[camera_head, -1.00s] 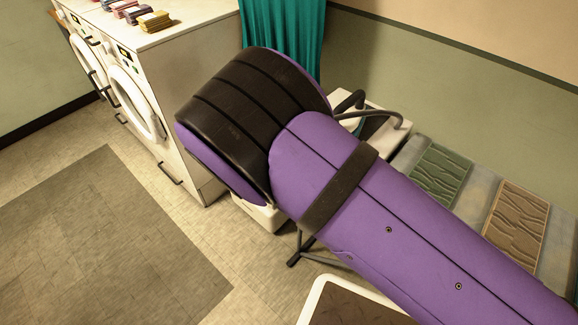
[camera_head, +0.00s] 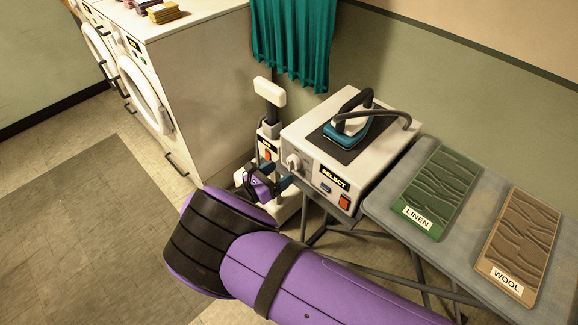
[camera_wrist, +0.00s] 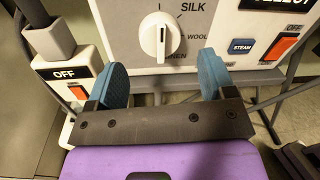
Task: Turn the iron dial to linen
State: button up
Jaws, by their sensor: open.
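The iron dial (camera_wrist: 161,36) is a white round knob on the front of the white iron station (camera_wrist: 125,15). In the wrist view its grip bar stands about upright, with SILK and WOOL marked to its right and a partly hidden LINEN label at lower right. In the head view the dial (camera_head: 295,162) sits at the left of the station's front face. My gripper (camera_wrist: 158,80) is open, its two blue fingertips apart, below the dial in the wrist view and not touching it. In the head view my gripper (camera_head: 268,182) is just left of the station front.
The front also bears a SELECT label (camera_head: 334,177), a STEAM button (camera_wrist: 242,46) and a red switch (camera_wrist: 279,46). A white upright unit (camera_head: 268,140) with an OFF label stands close on the left. An iron (camera_head: 352,122) rests on top. LINEN (camera_head: 430,195) and WOOL (camera_head: 515,245) pads lie right.

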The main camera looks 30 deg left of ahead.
aim_at(289, 167)
jog(key=shift+x, duration=2.2)
jog(key=c, duration=0.9)
